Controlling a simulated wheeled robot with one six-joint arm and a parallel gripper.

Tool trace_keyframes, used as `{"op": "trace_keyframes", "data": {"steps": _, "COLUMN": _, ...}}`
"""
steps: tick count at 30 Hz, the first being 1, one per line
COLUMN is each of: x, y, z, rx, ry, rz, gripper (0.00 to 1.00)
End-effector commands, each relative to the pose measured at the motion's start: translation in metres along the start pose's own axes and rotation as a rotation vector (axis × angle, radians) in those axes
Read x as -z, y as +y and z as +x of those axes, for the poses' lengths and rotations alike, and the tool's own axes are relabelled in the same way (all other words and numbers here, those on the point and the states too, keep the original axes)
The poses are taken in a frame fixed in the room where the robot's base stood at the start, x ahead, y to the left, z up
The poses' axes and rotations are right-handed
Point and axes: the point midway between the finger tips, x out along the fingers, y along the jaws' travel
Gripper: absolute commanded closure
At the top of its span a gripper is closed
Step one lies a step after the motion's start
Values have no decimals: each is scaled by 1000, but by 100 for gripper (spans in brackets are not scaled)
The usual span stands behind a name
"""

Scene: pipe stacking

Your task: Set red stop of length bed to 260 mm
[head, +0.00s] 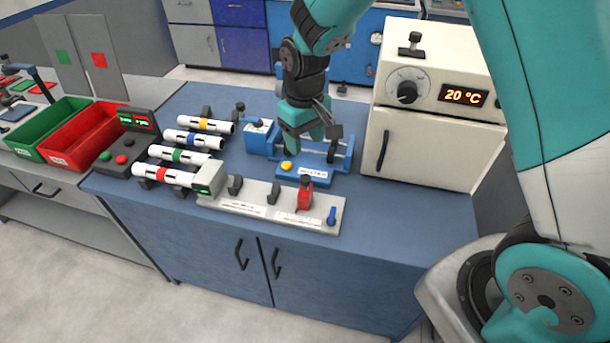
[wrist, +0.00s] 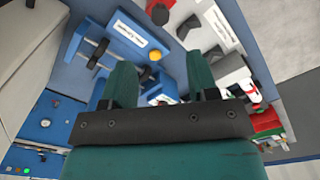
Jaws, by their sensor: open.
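The length bed (head: 262,209) is a pale rail along the front of the blue bench, with a small display box (head: 208,178) at its left end and black supports along it. Its red stop (head: 305,194) stands toward the right end, beside a blue lever (head: 332,215). The scale marks are too small to read. My gripper (head: 308,140) is open and empty, above and behind the bed, over a blue device with a yellow button (head: 287,166). In the wrist view its two teal fingers (wrist: 160,62) are spread apart, with part of the bed (wrist: 221,27) at upper right.
Several white pipes with coloured bands, such as the red-banded one (head: 163,175), lie left of the bed. A cream oven (head: 438,150) reading 20 °C stands at the right. Green (head: 50,122) and red (head: 82,133) bins are at the left. Bench space right of the bed is clear.

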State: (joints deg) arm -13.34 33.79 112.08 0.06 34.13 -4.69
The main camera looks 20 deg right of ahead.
Motion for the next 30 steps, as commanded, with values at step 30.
{"op": "trace_keyframes", "data": {"steps": 30, "x": -1, "y": 0, "z": 124, "rx": 1, "ry": 0, "rz": -1, "gripper": 48}}
